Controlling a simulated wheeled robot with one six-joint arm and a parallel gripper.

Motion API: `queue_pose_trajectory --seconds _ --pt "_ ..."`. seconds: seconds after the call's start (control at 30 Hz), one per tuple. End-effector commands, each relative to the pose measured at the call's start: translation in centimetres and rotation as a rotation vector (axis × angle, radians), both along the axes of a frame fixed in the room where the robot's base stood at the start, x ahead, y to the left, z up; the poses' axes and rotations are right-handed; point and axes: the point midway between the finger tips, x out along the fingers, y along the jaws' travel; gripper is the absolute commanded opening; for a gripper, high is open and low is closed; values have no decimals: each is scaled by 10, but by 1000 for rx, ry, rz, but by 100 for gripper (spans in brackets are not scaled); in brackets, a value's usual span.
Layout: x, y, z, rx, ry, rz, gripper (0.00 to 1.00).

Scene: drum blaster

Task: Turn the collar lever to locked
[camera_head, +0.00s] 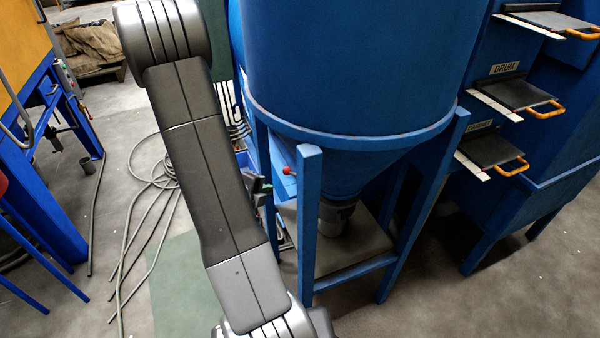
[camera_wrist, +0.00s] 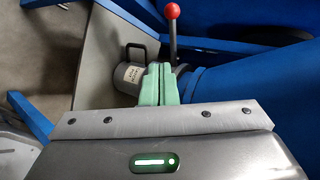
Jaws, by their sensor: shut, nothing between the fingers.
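The collar lever shows in the wrist view as a dark rod with a red ball knob (camera_wrist: 172,11); the rod points up in the picture. The red knob also shows in the head view (camera_head: 289,171), beside the blue hopper's front leg. A grey collar (camera_wrist: 127,79) with a small pale label lies behind and left of my fingers; the label's text is too small to read. My gripper (camera_wrist: 159,68) has its green fingers shut together and empty. The fingertips overlap the lever's lower end in the picture; I cannot tell whether they touch it. They hide part of the collar.
The blue hopper (camera_head: 350,60) stands on blue legs (camera_head: 309,220) around the collar. Blue cabinets with orange-handled trays (camera_head: 520,94) stand at the right. Loose hoses (camera_head: 150,200) lie on the floor at the left, near a blue-framed bench (camera_head: 45,205).

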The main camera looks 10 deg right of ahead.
Motion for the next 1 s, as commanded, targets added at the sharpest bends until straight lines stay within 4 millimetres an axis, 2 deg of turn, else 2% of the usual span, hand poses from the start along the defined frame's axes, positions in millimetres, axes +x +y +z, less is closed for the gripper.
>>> queue_pose_trajectory --seconds 0.1,0.23,0.6,0.8,1.0 --pt "-1 -2 -4 11 2 6 0" --pt "9 -13 -15 8 3 2 0" --pt "57 -58 -57 8 2 2 0" --pt "78 -78 -57 9 0 2 0" --pt "86 -84 -57 8 2 5 0"
